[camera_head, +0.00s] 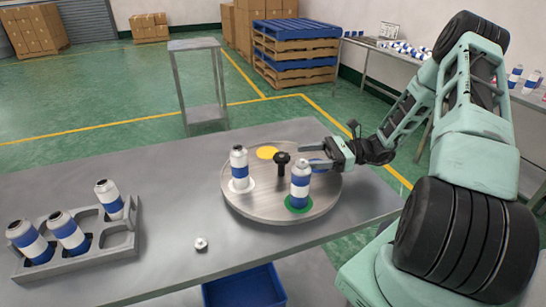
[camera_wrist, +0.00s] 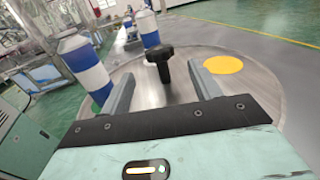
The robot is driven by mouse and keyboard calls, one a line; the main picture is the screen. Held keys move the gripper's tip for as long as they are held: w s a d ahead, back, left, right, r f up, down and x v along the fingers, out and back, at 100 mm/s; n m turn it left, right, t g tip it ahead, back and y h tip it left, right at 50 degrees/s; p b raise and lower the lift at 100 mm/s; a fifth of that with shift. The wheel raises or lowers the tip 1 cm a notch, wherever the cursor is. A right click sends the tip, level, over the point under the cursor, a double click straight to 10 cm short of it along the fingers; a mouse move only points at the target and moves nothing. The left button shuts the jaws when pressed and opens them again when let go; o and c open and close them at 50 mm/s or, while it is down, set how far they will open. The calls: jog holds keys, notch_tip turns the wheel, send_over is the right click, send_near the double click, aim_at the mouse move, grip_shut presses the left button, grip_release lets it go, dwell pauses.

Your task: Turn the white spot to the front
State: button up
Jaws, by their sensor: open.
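A round grey turntable (camera_head: 262,205) stands on the table. The white spot (camera_head: 236,189) is at its left, under a blue-and-white can (camera_head: 239,166). The green spot (camera_head: 298,209) is at the front, under another can (camera_head: 300,183). The bare yellow spot (camera_head: 267,152) is at the back. A black knob (camera_head: 282,160) rises from the centre. My gripper (camera_head: 316,163) is open and empty over the turntable's right side, pointing at the knob. In the wrist view, the knob (camera_wrist: 160,62) shows ahead, between the fingers' lines; contact is not clear.
A grey rack (camera_head: 118,243) at the table's left holds several cans and has empty slots. A small metallic piece (camera_head: 201,244) lies between rack and turntable. In the wrist view, the green-spot can (camera_wrist: 85,62) is close beside the left finger. A blue bin (camera_head: 245,288) is below the table's front edge.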

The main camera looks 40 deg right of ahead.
aim_at(281, 167)
jog(key=p+x, duration=0.2)
jog(key=x, duration=0.8)
jog(key=shift+w+a, duration=0.1)
jog(key=shift+a, duration=0.15)
grip_shut()
